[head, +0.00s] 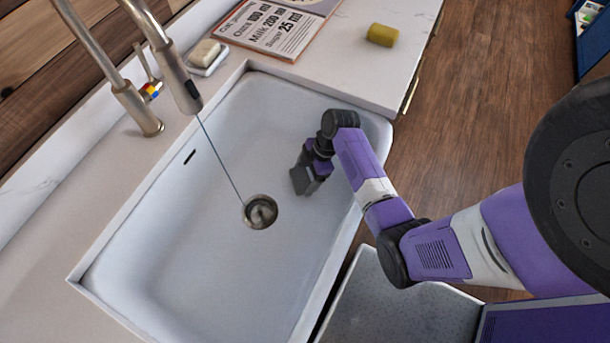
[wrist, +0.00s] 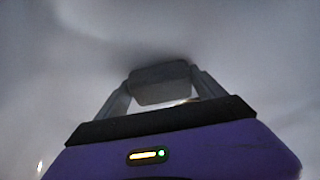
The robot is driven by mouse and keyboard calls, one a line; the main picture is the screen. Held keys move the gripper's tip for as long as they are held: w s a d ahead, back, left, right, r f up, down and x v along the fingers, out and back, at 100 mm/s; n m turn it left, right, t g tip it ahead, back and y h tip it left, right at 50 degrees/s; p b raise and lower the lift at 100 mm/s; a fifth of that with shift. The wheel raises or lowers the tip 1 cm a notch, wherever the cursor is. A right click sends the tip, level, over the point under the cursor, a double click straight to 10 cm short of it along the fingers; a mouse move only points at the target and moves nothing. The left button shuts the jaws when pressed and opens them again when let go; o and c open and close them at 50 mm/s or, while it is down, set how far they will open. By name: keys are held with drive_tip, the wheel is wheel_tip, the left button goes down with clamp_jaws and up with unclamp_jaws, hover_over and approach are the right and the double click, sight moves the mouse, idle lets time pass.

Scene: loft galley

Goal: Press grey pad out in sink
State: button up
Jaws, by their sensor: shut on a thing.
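The grey pad (wrist: 160,84) is held between the two fingers of my gripper (wrist: 161,88) in the wrist view. In the head view my gripper (head: 305,180) points down inside the white sink (head: 190,255), near its right wall. The grey pad (head: 299,183) shows there only as a small grey shape at the fingers. In the wrist view a dark shadow lies on the white surface around the pad, so it is close to the sink; I cannot tell whether it touches. The drain (head: 260,211) is left of and below my gripper in the head view.
A thin stream runs from the faucet (head: 180,75) to the drain. A soap bar (head: 205,52) on a dish, a recipe board (head: 275,25) and a yellow-green sponge (head: 382,35) lie on the counter (head: 345,75). The sink's left part is free.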

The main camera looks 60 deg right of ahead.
drive_tip(key=shift+s+f+b, duration=0.15)
drive_tip(key=shift+f+b, duration=0.2)
drive_tip(key=shift+f, duration=0.25)
idle(1.9)
drive_tip(key=shift+r, duration=0.1)
wheel_tip(320, 180, up, 8)
drive_tip(key=p, duration=0.7)
drive_tip(key=shift+r+p, duration=0.35)
drive_tip(key=shift+r, duration=0.75)
drive_tip(key=shift+w, duration=0.2)
